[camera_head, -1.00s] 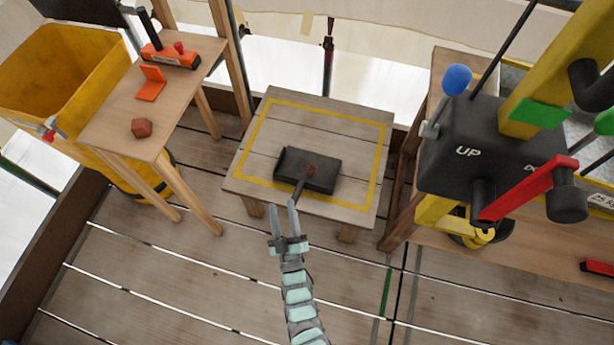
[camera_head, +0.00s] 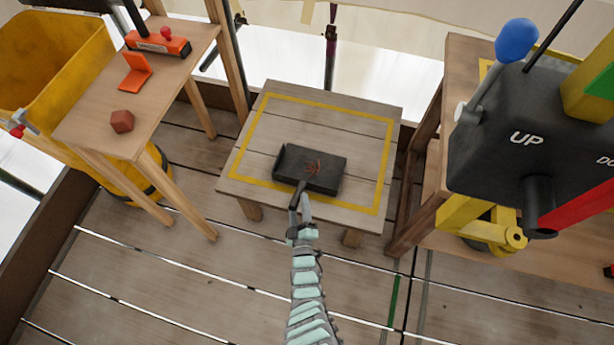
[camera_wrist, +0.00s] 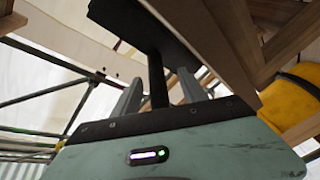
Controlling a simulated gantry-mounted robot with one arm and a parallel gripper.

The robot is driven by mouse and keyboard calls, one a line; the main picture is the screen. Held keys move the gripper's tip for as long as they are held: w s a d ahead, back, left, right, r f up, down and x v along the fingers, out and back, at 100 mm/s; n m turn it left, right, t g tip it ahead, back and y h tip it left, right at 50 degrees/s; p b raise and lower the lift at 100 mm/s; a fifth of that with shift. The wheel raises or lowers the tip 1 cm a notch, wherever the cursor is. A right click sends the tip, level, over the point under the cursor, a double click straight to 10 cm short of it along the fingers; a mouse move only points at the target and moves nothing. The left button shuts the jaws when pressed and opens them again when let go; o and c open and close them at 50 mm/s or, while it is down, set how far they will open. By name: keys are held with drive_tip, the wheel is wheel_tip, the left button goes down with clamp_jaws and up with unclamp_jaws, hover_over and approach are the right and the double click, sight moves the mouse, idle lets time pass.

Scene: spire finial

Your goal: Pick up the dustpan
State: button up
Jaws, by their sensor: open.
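My gripper (camera_head: 302,207) is at the handle. In the wrist view my gripper (camera_wrist: 158,92) has its two fingers apart, one on each side of the handle (camera_wrist: 157,80), with gaps showing. The dustpan's dark pan (camera_wrist: 140,22) is beyond the fingertips. The fingers are partly hard to make out in the head view.
The low table (camera_head: 250,160) is otherwise clear. A black control box (camera_head: 530,140) with levers is at right.

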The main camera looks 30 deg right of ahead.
sight(299, 193)
drive_tip(key=b+x, duration=0.1)
drive_tip(key=x, duration=0.1)
drive_tip(key=b+x, duration=0.1)
drive_tip(key=x, duration=0.1)
drive_tip(key=shift+s+d, duration=0.15)
drive_tip(key=shift+d, duration=0.15)
drive_tip(key=shift+w+d+r, duration=0.1)
drive_tip(key=shift+w+r, duration=0.05)
drive_tip(key=shift+w, duration=0.2)
drive_tip(key=shift+s, duration=0.15)
drive_tip(key=shift+c, duration=0.5)
clamp_jaws()
